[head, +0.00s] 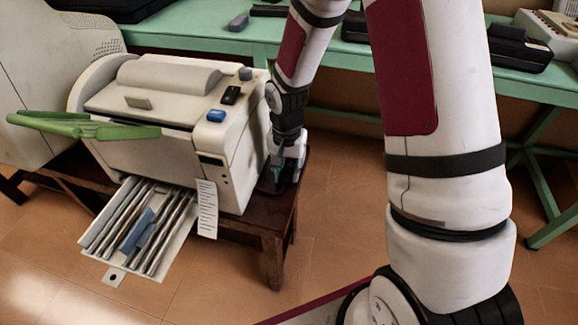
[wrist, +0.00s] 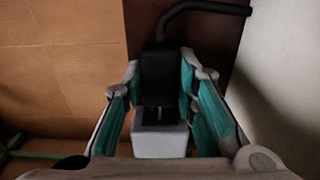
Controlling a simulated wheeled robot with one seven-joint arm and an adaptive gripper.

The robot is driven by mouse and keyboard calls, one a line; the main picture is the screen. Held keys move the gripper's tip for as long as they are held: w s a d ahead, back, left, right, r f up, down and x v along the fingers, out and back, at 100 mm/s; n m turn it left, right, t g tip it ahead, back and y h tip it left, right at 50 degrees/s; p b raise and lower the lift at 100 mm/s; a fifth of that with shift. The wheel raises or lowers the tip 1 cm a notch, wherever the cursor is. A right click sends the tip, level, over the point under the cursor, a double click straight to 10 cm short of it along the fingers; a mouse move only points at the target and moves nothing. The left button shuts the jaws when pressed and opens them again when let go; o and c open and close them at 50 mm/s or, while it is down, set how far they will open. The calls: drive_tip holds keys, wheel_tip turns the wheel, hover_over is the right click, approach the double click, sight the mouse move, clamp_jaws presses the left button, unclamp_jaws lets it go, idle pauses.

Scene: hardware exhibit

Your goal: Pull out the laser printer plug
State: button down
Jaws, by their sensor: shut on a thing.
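The cream laser printer (head: 150,95) stands on a low dark wooden table (head: 262,225). My gripper (head: 284,170) is low beside its right side, above the table's right end. In the wrist view, my gripper (wrist: 160,78) has its teal-padded fingers on either side of a black plug (wrist: 158,75) and is shut on it. A black cord (wrist: 205,6) bends from the plug to the right. A white block (wrist: 160,142) sits just below the plug. Pale prongs show between plug and block; I cannot tell whether their tips are still inside it. In the head view the plug is not clear.
The printer's pale side (wrist: 280,75) is close on the right in the wrist view. Its front tray (head: 140,232) and a green lever (head: 85,127) stick out at the left. A green bench (head: 200,30) runs behind. The tiled floor (head: 335,215) right of the table is open.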

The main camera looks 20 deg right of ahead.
sight(286, 176)
drive_tip(key=shift+s+a, duration=0.45)
drive_tip(key=shift+s, duration=0.15)
drive_tip(key=c, duration=1.3)
unclamp_jaws()
drive_tip(key=shift+r, duration=0.2)
wheel_tip(286, 176, up, 12)
drive_tip(key=shift+f, duration=0.2)
